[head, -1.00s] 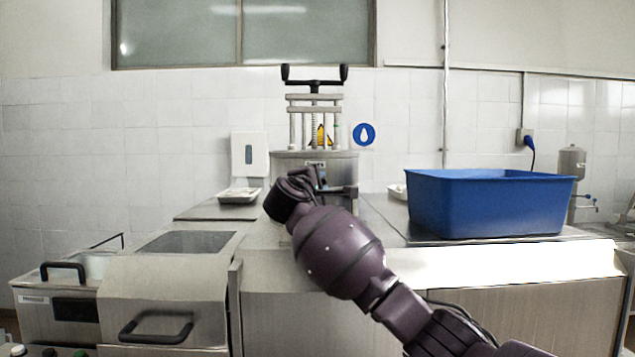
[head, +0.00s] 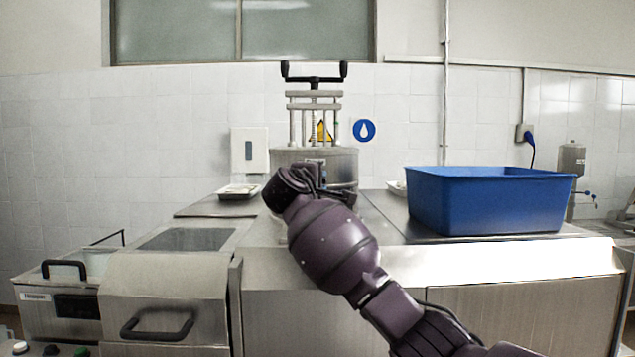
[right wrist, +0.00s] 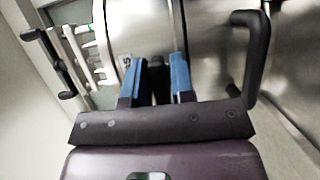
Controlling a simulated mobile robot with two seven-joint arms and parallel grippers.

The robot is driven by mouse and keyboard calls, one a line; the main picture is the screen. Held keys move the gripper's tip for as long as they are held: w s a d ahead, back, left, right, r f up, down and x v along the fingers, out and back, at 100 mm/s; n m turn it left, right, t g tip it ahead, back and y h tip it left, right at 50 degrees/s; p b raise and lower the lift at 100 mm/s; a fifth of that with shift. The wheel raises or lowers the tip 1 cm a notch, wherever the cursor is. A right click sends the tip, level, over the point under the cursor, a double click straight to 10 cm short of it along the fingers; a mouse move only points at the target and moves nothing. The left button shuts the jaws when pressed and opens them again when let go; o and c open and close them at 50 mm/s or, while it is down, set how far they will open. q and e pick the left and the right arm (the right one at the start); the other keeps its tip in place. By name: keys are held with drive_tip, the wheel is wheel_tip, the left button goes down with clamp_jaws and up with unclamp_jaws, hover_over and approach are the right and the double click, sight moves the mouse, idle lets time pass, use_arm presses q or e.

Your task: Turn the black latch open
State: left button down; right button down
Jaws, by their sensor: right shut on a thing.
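The steel drum (head: 343,162) with a press frame on top stands at the back of the counter. My right gripper (right wrist: 157,60) is at the drum's front in the right wrist view, its two blue fingers pointing at the steel wall. A black piece, the black latch (right wrist: 158,84), shows between the fingers, and the gripper is shut on it. How far the latch is turned is hard to tell. In the head view my right wrist covers the latch and most of the fingers. My left gripper is not in view.
A blue basket (head: 490,205) stands on the counter at right. The press frame (head: 314,97) has a black T-handle on top. A small tray (head: 238,192) lies left of the drum.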

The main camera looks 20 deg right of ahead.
drive_tip(key=c, duration=1.1)
unclamp_jaws()
drive_tip(key=b+v, duration=0.1)
drive_tip(key=v, duration=1)
drive_tip(key=shift+b, duration=0.35)
drive_tip(key=shift+d, duration=0.1)
